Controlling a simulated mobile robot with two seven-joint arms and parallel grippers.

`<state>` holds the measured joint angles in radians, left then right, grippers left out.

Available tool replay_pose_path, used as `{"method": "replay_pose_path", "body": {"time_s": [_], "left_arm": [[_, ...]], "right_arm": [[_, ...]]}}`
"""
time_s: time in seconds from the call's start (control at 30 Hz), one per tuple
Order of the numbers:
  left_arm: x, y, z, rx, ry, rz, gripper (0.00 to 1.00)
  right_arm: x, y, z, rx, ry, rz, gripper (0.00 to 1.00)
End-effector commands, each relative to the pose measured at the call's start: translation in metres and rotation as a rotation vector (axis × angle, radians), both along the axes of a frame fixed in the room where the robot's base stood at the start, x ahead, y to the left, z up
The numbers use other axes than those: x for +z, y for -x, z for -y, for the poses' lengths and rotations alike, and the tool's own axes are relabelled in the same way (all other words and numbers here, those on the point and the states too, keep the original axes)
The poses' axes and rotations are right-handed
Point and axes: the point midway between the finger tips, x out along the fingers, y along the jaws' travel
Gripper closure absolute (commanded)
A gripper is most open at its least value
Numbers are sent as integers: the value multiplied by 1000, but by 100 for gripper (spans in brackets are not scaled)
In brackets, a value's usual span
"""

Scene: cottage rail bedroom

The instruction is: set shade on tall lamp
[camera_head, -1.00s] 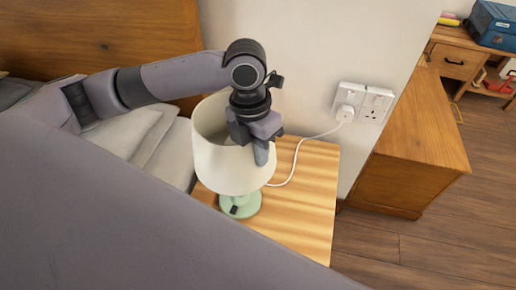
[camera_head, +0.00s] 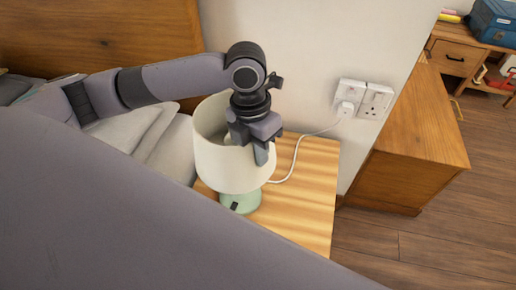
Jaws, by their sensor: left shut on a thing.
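The cream lamp shade (camera_head: 228,168) is upright and open at the top, over the lamp's green base (camera_head: 241,201). The base stands on the wooden bedside table (camera_head: 308,205), and a white cord runs from behind the shade to the wall. My left gripper (camera_head: 256,148) is shut on the shade's upper rim at its right side, one finger outside the wall. The lamp's stem is hidden by the shade, so I cannot tell whether the shade rests on it. My right gripper is not in view.
A double wall socket (camera_head: 363,98) with a white plug is behind the table. A wooden cabinet (camera_head: 415,145) stands to the right. Pillows (camera_head: 125,130) and a wooden headboard (camera_head: 90,38) are at left. A large grey arm part of mine covers the lower left.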

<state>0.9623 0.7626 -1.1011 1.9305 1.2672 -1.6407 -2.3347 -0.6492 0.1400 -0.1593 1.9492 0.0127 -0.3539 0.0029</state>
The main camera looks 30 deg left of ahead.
Motion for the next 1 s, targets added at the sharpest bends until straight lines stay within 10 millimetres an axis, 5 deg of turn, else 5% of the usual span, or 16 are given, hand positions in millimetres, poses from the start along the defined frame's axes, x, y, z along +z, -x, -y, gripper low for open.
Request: {"method": "replay_pose_path", "body": {"time_s": [0.77, 0.8, 0.87, 1.0], "left_arm": [[-4, 0, 0, 0, 0, 1, 100], [-4, 0, 0, 0, 0, 1, 78], [-4, 0, 0, 0, 0, 1, 61], [-4, 0, 0, 0, 0, 1, 61]], "right_arm": [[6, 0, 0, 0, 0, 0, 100], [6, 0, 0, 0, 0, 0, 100], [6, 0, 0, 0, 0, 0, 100], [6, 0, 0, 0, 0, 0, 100]]}}
